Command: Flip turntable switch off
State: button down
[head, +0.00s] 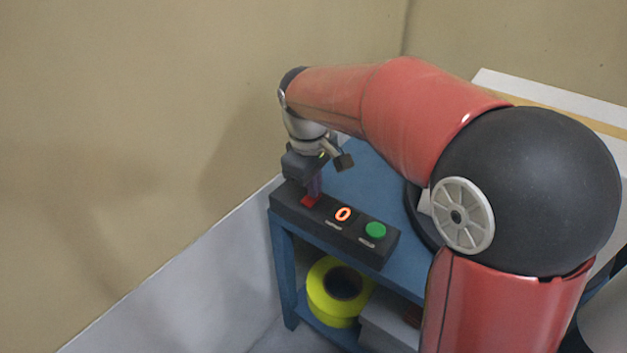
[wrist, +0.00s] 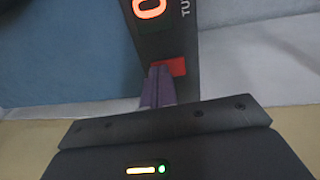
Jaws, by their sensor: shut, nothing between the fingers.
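The turntable's dark control box (head: 290,207) lies along the front edge of the blue table. In the wrist view the fingertips (wrist: 158,72) overlap the left edge of the red switch (wrist: 175,66). Whether they touch it I cannot tell. The lit display (wrist: 149,8) shows at the top edge.
The blue table (head: 362,183) stands near the wall. A dark round thing (head: 419,217) on it is mostly hidden by my arm. A yellow roll (head: 325,306) and a grey box (head: 385,327) sit on the lower shelf. The floor left of the table is clear.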

jog(key=shift+d+f, duration=0.1)
jog(key=shift+f, duration=0.15)
jog(key=shift+s, duration=0.15)
jog(key=shift+s+a, duration=0.45)
jog(key=shift+a, duration=0.05)
jog(key=shift+r, duration=0.1)
jog(key=shift+r+p, duration=0.25)
jog(key=shift+p, duration=0.05)
notch_tip(320, 180, up, 13)
jog(key=s+a+p, duration=0.1)
jog(key=shift+s+r+p, duration=0.15)
jog(key=shift+r+p, duration=0.05)
jog(key=shift+p, duration=0.15)
